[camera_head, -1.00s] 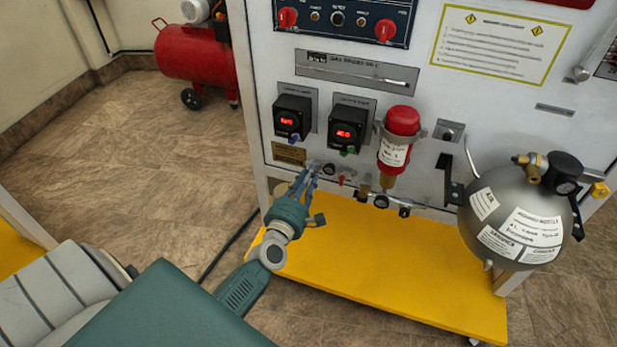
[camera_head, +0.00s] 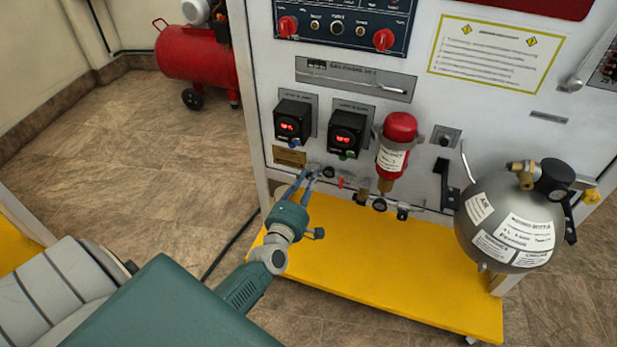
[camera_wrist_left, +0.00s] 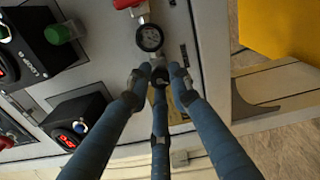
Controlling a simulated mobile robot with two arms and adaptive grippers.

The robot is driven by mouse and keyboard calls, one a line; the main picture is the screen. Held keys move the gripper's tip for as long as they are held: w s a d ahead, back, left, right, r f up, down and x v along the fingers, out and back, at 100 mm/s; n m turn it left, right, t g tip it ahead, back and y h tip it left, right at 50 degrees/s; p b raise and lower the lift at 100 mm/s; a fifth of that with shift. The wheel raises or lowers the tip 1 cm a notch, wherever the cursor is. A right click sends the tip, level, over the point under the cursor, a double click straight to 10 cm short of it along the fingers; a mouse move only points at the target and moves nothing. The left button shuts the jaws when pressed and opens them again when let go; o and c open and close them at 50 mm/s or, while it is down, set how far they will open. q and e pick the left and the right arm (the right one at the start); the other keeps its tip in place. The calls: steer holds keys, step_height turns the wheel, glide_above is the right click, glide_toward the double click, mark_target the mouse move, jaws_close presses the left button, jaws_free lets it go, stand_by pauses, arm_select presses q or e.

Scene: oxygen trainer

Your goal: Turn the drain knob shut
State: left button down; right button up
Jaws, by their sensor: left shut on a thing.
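My left gripper (camera_head: 313,171) is at the lower left of the white panel, below the two black display boxes. In the left wrist view its three blue fingers (camera_wrist_left: 160,84) converge and are shut on a small dark knob (camera_wrist_left: 158,71). The knob is mostly hidden by the fingertips, and its turn angle cannot be told. A round pressure gauge (camera_wrist_left: 149,38) sits right beside it; this gauge (camera_head: 329,172) also shows in the head view. A small red valve handle (camera_head: 347,183) is to the right of the gauge. My right gripper is not in view.
Black display boxes (camera_head: 293,121) and (camera_head: 346,135) jut out above the fingers. A red cylinder (camera_head: 400,128) and a grey air tank (camera_head: 510,221) stand out to the right. The yellow base shelf (camera_head: 390,270) is bare. A red compressor (camera_head: 193,66) stands behind on the floor.

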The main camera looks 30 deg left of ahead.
arm_select(q)
steer(key=shift+f+m+p, duration=0.15)
steer(key=shift+m+p, duration=3.55)
steer(key=shift+m, duration=11)
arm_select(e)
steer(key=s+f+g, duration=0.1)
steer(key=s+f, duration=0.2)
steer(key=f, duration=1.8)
arm_select(q)
steer(key=shift+m, duration=0.3)
steer(key=c, duration=1.6)
jaws_free()
steer(key=shift+o, duration=0.2)
